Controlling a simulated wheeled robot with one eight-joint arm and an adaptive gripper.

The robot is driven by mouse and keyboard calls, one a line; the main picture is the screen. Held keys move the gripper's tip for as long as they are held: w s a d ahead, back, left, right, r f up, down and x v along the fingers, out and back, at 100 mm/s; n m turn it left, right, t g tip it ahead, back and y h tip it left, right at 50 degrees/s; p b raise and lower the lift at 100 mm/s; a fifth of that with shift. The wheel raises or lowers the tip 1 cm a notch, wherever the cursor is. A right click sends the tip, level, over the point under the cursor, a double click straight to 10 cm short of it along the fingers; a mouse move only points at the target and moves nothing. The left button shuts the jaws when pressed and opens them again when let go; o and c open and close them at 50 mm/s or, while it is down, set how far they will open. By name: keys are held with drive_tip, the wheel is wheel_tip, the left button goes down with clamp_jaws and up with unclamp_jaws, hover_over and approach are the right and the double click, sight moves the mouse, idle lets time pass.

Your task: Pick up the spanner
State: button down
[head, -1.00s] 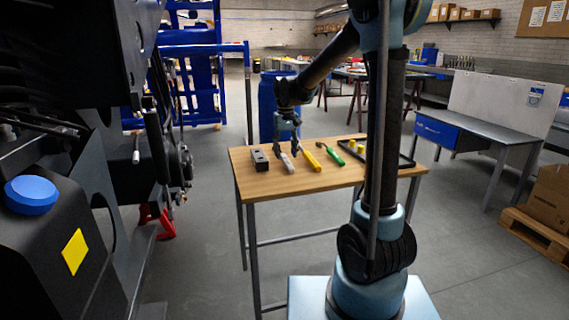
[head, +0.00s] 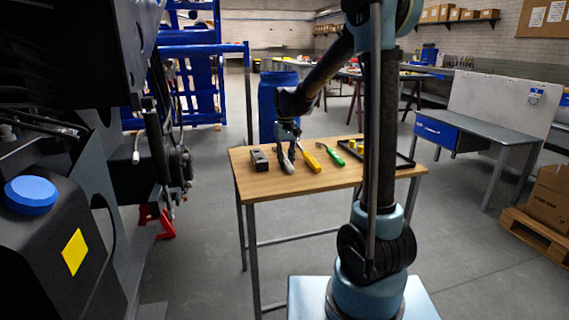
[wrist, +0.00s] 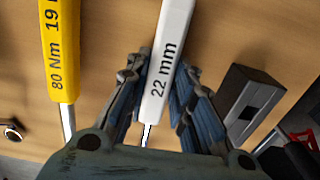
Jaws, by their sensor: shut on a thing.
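The spanner (wrist: 168,60) is a white-handled tool marked "22 mm" in the wrist view. In the head view the spanner (head: 288,168) lies on the wooden table, left of a yellow tool. My gripper (wrist: 158,80) has one finger on each side of the white handle and is shut on it. In the head view my gripper (head: 286,158) is down at table height over the spanner. The end of the spanner beneath my gripper is mostly hidden. I cannot tell any gap between spanner and table.
A yellow tool (wrist: 61,50) marked "80 Nm" lies left of the spanner, and a dark grey block (wrist: 250,100) lies right in the wrist view. The wooden table (head: 250,188) also holds a green-handled tool (head: 332,155) and a black tray (head: 405,164). Dark machinery (head: 60,250) stands left.

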wheel_tip(320, 180, up, 10)
idle(0.6)
drive_tip(key=c, duration=2)
unclamp_jaws()
drive_tip(key=shift+c, duration=0.2)
clamp_jaws()
